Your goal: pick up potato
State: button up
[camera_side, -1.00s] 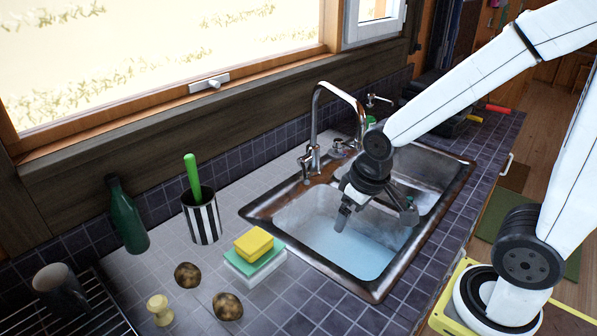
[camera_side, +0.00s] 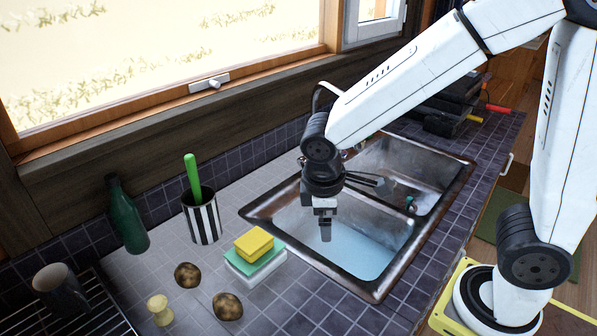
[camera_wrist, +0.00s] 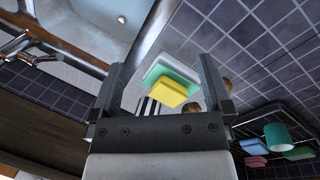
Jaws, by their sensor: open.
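Two brown potatoes lie on the tiled counter left of the sink in the side view. One potato (camera_side: 187,275) is farther back and the other potato (camera_side: 227,306) is nearer the camera. In the wrist view a potato (camera_wrist: 228,85) shows partly behind the right finger, and the rest is hidden. My gripper (camera_side: 325,222) hangs over the left sink basin, pointing down, to the right of both potatoes and apart from them. In the wrist view my gripper (camera_wrist: 168,85) has its two fingers wide apart with nothing held between them.
A stack of sponges (camera_side: 254,262) sits between the potatoes and the sink (camera_side: 372,298). A striped cup (camera_side: 203,220) with a green-handled tool, a green bottle (camera_side: 127,222), a yellowish knob-shaped item (camera_side: 159,309) and a dark mug (camera_side: 60,290) on a rack stand nearby. The front counter is clear.

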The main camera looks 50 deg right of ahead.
jog(key=w+a+n+t+h, duration=0.1)
jog(key=w+a+n+h, duration=0.15)
jog(key=a+n, duration=0.35)
jog(key=w+a+n+t+h, duration=0.1)
jog(key=w+a+n+h, duration=0.15)
jog(key=a+n, duration=0.3)
jog(key=n+t+h, duration=0.3)
jog(key=n+t, duration=0.3)
jog(key=n, duration=0.1)
send_over(224, 311)
jog(key=s+a, duration=0.4)
jog(key=f, duration=1.2)
jog(key=shift+a+f, duration=0.25)
jog(key=shift+a, duration=0.05)
jog(key=shift+x, duration=1.25)
jog(key=shift+x, duration=2.6)
jog(key=shift+w+r, duration=0.1)
jog(key=shift+r, duration=0.05)
jog(key=c, duration=1.1)
